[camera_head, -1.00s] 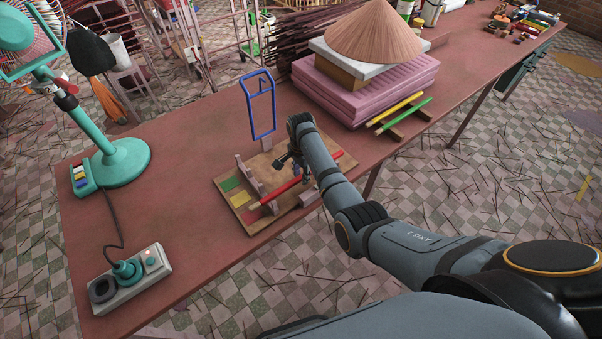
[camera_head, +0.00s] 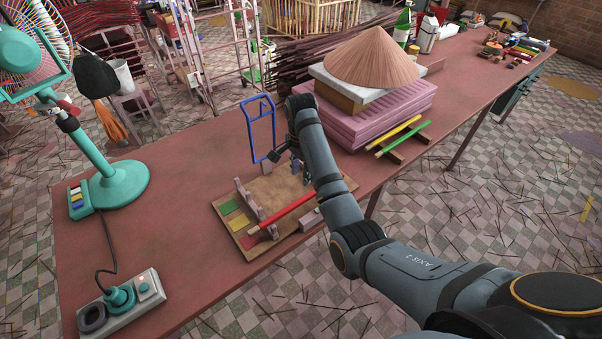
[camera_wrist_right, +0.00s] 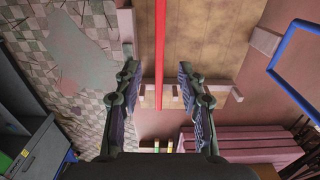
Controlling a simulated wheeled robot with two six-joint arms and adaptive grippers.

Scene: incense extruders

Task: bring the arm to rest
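My right gripper (camera_head: 290,158) hangs above the far right part of a wooden board (camera_head: 226,200), partly hidden by my own arm in the head view. In the right wrist view the gripper (camera_wrist_right: 158,75) is open, its two dark fingers apart with nothing held between them. A red rod (camera_head: 288,214) lies across the supports on the board. It also shows in the right wrist view (camera_wrist_right: 160,45), beyond and between the fingers. My left gripper is not in view.
A blue frame (camera_head: 273,135) stands upright behind the board, near my right gripper. Pink stacked blocks (camera_head: 340,118) under a conical hat, with yellow and green rods, stand to the right. A green fan (camera_head: 120,185) and power strip (camera_head: 125,305) are at left. Bare table lies between.

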